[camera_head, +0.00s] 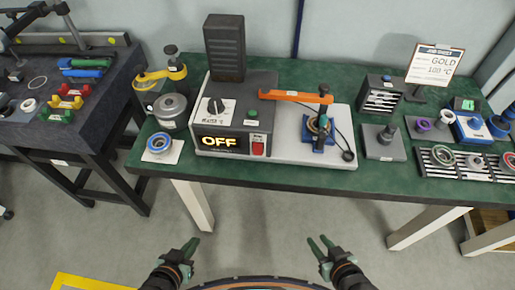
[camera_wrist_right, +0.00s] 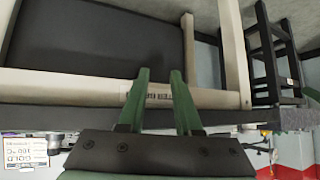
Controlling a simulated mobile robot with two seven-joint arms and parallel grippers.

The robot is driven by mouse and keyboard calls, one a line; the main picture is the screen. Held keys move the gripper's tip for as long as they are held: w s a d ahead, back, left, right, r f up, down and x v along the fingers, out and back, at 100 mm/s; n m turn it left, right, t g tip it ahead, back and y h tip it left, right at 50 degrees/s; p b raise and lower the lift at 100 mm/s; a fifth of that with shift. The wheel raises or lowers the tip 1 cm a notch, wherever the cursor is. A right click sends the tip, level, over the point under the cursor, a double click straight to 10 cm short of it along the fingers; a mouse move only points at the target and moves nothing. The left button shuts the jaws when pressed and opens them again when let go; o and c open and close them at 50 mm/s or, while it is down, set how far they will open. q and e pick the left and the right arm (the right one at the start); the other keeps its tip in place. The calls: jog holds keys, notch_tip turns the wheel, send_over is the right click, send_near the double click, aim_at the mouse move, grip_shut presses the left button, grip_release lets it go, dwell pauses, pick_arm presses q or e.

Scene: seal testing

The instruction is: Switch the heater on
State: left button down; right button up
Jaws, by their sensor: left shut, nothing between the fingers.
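The heater (camera_head: 236,92) stands on the green bench, with a black finned tower at its back. Its front display (camera_head: 219,142) reads "OFF" in lit yellow letters. A dial (camera_head: 215,107) sits on its sloped top, and a red rocker switch (camera_head: 258,145) is on its front, right of the display. My left gripper (camera_head: 192,243) is shut and empty, in front of the bench and below the heater in the picture. My right gripper (camera_head: 320,242) is open and empty, further right and also clear of the bench. Its two green fingers show apart in the right wrist view (camera_wrist_right: 160,78).
An orange arm (camera_head: 288,96) reaches right from the heater over a blue fixture (camera_head: 322,138). A steel pot (camera_head: 170,108) and a blue ring (camera_head: 159,142) stand left of it. Floor before the bench is clear.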

grip_shut()
dwell(1.3)
